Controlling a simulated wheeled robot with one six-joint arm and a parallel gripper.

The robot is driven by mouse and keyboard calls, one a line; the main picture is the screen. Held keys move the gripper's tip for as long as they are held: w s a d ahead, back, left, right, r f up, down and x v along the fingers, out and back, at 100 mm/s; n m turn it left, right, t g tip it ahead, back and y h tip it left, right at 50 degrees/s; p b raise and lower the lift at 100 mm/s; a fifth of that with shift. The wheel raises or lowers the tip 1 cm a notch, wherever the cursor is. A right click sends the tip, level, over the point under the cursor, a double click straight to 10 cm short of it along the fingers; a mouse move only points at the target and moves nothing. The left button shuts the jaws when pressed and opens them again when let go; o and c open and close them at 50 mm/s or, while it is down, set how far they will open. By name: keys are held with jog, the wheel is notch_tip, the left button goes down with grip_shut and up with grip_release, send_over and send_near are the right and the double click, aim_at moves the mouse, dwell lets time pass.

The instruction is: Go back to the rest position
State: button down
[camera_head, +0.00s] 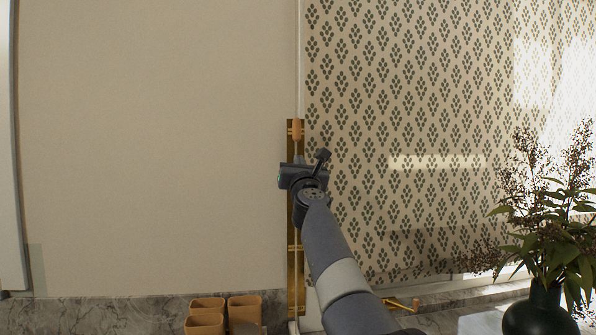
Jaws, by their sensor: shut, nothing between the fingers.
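My gripper (303,172) is at the end of my dark arm, raised near the middle of the view. It is shut, and I see nothing held in it. It appears in front of a narrow brass strip (295,230) at the left edge of a patterned blind. An orange-tan piece (296,129) on a pale cord shows just above my gripper. My gripper and arm hide part of the strip and the cord; I cannot tell whether they touch.
Several tan open containers (205,306) stand at the bottom left. A dark vase (540,311) with leafy stems is at the lower right. A small gold object (403,304) lies right of my arm. The patterned blind (420,130) fills the right; the plain wall (150,140) is clear.

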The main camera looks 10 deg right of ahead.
jog(key=shift+b+v, duration=0.55)
jog(key=shift+v, duration=0.4)
jog(key=p+x, duration=1)
jog(key=p, duration=0.1)
jog(key=shift+s+r, duration=0.15)
jog(key=shift+r, duration=0.1)
jog(key=shift+f, duration=0.2)
